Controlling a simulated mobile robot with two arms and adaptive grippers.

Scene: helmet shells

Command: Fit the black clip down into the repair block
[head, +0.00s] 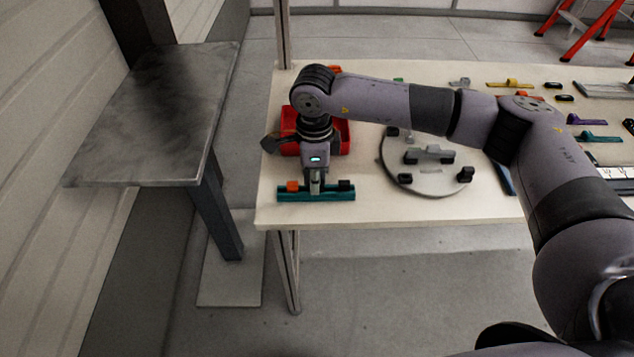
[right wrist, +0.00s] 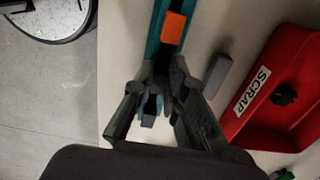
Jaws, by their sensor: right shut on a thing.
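The teal repair block (head: 316,196) lies near the front left of the table. It also shows in the right wrist view (right wrist: 157,28). An orange piece (head: 292,186) sits on its left part and a black piece (head: 345,185) on its right part. My right gripper (head: 316,188) points down over the block's middle, between these two pieces. In the right wrist view its fingers (right wrist: 155,100) are shut on a small dark thing, which looks like the black clip; fingers mostly hide it. I cannot tell whether it is seated. My left gripper is out of view.
A red scrap bin (right wrist: 270,95) with a black piece inside stands just behind the block. A loose grey piece (right wrist: 218,76) lies between them. A round grey plate (head: 430,182) with clips is to the right. The table's front edge is close.

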